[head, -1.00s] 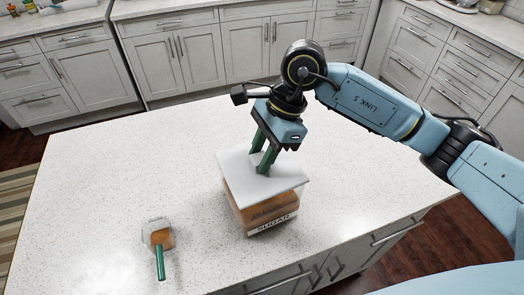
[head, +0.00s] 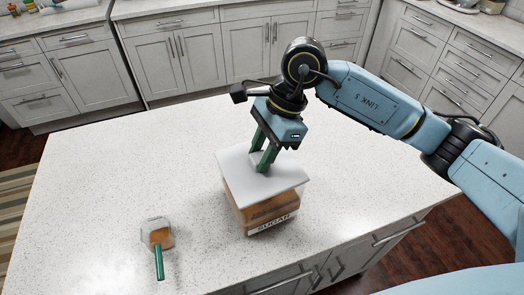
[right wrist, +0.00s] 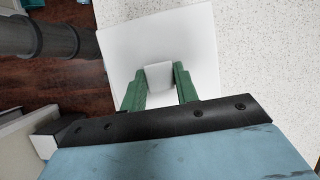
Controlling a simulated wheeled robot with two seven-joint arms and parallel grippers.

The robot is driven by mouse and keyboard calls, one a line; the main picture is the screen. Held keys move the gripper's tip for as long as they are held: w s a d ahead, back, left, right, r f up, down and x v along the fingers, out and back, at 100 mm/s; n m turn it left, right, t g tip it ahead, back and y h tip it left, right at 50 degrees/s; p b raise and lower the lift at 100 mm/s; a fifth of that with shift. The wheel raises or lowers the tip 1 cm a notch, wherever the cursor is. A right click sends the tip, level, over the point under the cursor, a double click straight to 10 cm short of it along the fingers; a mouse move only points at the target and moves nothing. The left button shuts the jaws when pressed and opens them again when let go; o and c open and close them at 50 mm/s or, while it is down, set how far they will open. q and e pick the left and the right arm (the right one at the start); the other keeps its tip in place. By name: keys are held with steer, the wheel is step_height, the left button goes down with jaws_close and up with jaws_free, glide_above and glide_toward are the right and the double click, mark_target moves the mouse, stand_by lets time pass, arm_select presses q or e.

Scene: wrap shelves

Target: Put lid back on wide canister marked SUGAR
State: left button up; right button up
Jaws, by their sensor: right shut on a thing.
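The wide canister marked SUGAR (head: 262,213) stands on the counter, with brown contents showing through its clear sides and a white label on its front. The white square lid (head: 240,178) is over its top, turned a little relative to the canister. I cannot tell whether it touches the rim. My right gripper (head: 262,164) is above it, its green fingers shut on the lid's knob. In the right wrist view the lid (right wrist: 190,40) fills the upper middle, with the pale knob between the fingertips (right wrist: 160,82). The canister is hidden there. My left gripper is not in view.
A clear scoop with brown contents (head: 158,236) and a green handle lies on the counter (head: 110,180), left of the canister. The counter around both is clear. The counter's front edge is close to the canister. Cabinets (head: 200,60) stand beyond.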

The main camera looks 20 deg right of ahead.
steer(key=shift+b, duration=0.3)
stand_by(0.5)
steer(key=shift+f+b, duration=0.6)
steer(key=shift+b, duration=0.55)
stand_by(0.6)
steer(key=o, duration=1.7)
steer(key=shift+r+p, duration=1.65)
steer(key=shift+r, duration=1.85)
